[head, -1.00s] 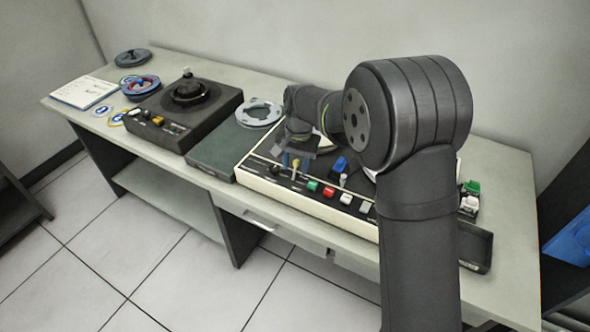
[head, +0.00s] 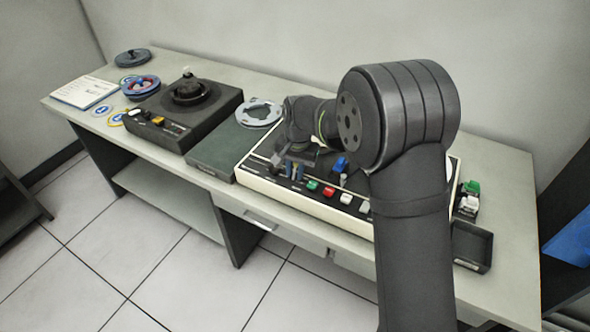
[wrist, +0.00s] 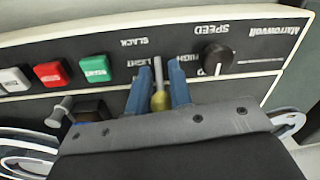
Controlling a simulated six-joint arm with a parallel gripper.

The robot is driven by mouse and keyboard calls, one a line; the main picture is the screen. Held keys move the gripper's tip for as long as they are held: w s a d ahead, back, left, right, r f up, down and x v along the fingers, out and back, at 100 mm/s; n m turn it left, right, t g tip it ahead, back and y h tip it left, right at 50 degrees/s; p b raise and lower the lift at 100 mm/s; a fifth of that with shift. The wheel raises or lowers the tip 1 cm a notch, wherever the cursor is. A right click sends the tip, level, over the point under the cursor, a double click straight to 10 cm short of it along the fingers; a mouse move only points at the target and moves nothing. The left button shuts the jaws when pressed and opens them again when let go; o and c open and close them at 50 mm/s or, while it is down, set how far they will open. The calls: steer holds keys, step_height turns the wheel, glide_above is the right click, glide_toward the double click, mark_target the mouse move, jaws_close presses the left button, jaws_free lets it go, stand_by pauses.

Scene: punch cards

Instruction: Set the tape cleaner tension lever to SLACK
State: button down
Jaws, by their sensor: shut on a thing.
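The tension lever (wrist: 159,100) has a thin metal shaft and a yellowish knob. In the wrist view it stands between the blue fingers of my gripper (wrist: 160,90), which is shut on it. Printed words near it, upside down in this view, look like SLACK (wrist: 134,42) and TIGHT, partly covered by a finger. In the head view my gripper (head: 294,170) is down at the front left of the cream-edged tape cleaner (head: 300,204). The lever is hard to make out there, and its exact position against the labels is unclear.
A black SPEED knob (wrist: 218,57) sits close beside the lever. Green (wrist: 95,68) and red (wrist: 52,73) buttons lie on its other side. A blue switch (head: 340,164) stands behind the buttons. A dark green box (head: 222,150) adjoins the cleaner on the left.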

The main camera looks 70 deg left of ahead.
steer(key=t+y, duration=0.1)
steer(key=s+d+t+y, duration=0.1)
steer(key=shift+r+t+y, duration=0.15)
steer(key=shift+t+y, duration=0.25)
steer(key=shift+s+d+t+y, duration=0.15)
steer(key=shift+t+y, duration=0.5)
steer(key=shift+s+d+t+y, duration=0.15)
steer(key=shift+t+y, duration=0.5)
steer(key=c, duration=1.3)
jaws_free()
steer(key=shift+c, duration=0.2)
steer(key=shift+d, duration=0.1)
